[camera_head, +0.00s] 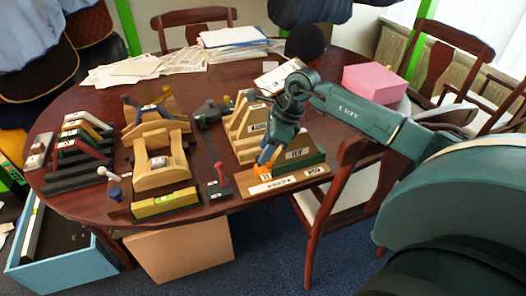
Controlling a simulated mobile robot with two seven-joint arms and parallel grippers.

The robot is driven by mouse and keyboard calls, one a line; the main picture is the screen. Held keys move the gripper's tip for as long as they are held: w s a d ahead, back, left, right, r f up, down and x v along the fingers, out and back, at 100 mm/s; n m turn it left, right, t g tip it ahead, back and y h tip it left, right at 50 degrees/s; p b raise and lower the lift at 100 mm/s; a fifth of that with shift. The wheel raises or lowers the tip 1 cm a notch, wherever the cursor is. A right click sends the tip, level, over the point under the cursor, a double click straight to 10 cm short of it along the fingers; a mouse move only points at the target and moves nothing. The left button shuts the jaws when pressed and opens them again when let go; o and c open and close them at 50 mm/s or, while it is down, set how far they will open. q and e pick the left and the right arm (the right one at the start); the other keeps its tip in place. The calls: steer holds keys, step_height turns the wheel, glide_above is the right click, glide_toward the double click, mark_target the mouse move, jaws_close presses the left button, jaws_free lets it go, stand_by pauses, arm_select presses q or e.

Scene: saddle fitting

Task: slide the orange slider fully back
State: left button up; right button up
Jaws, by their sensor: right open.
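The orange slider (262,172) sits at the left part of a wooden base (288,182) near the front right edge of the table. A dark green block (301,152) with a white label stands on the base, behind and to the right of the slider. My right arm comes in from the right. My right gripper (266,158) points down with its open fingers at the slider, partly covering it. I cannot tell whether the fingers touch it. My left gripper is not in view.
A wooden stand (246,130) is close behind the slider. A red-handled tool (220,174) lies to its left, with a wooden cradle (160,160) and a yellow block (165,203) further left. Papers (232,38) and a pink box (374,82) are at the back.

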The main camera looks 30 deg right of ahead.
steer(key=shift+x, duration=1.1)
jaws_close()
